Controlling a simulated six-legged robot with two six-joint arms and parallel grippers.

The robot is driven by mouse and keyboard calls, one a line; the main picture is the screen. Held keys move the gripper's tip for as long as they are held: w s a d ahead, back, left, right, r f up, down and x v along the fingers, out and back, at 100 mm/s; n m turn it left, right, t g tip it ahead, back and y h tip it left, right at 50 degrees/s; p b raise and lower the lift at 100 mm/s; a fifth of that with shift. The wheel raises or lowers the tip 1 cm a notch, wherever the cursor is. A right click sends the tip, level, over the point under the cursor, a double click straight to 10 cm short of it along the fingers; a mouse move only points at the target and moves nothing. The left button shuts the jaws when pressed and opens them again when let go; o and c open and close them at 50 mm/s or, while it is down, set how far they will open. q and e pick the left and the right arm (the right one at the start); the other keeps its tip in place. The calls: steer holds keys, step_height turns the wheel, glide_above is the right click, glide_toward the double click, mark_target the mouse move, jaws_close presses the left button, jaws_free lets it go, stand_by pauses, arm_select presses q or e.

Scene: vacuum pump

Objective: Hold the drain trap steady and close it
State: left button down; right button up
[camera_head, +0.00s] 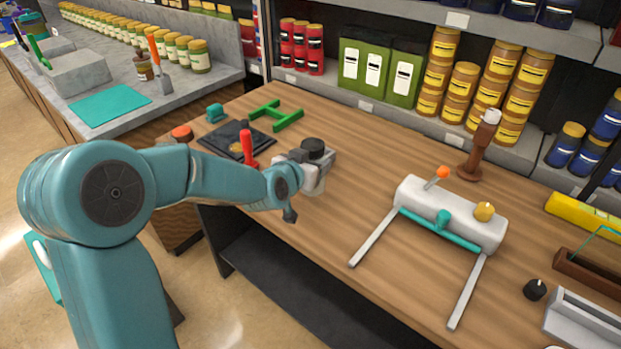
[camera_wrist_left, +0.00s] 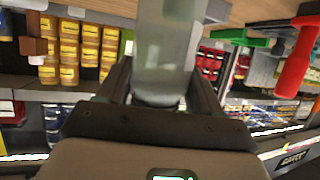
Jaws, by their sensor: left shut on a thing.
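My left gripper (camera_head: 308,172) is at the near edge of the wooden bench, around a pale, translucent cylinder that I take to be the drain trap (camera_head: 314,189). In the left wrist view the cylinder (camera_wrist_left: 164,50) stands between the two dark fingers (camera_wrist_left: 163,88), which are shut on it. A dark round top (camera_head: 313,147) shows just above the gripper in the head view. The gripper hides much of the trap, and I cannot tell whether it is open or closed. My right gripper is not in view.
A red upright handle (camera_head: 247,146) and a black panel (camera_head: 222,140) are left of the gripper. A green frame (camera_head: 287,120) lies behind. A white cylinder device (camera_head: 445,212) with two legs lies to the right. Bench between is clear. Shelves of jars line the back.

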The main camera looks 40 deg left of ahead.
arm_select(q)
step_height(320, 180, down, 4)
steer(key=shift+f, duration=0.15)
stand_by(0.3)
steer(key=c, duration=0.6)
jaws_free()
steer(key=shift+f+b, duration=0.15)
steer(key=shift+b, duration=0.2)
steer(key=o, duration=0.4)
steer(key=shift+o, duration=0.2)
